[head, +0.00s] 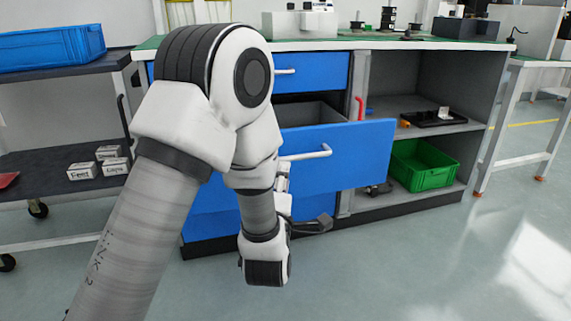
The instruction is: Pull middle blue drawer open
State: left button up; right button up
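The middle blue drawer (352,150) of the workbench cabinet stands pulled out in the head view. The dark gap of its inside shows above its front. Its pale bar handle (308,154) is on the drawer front, just right of my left arm. My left gripper (318,225) is low in front of the cabinet, below the handle and apparently apart from it. My wrist hides much of the gripper, and I cannot tell how far its fingers are spread. My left arm covers the left part of the drawer. My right gripper is not in view.
The top blue drawer (318,72) is shut above. A lower blue drawer (205,222) is mostly covered. Right of the drawers are open shelves with a green crate (424,166). A cart (60,148) with a blue bin (50,48) stands left. Floor at front right is clear.

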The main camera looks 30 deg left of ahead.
pick_arm(q)
jog(key=v, duration=0.5)
jog(key=shift+w, duration=0.1)
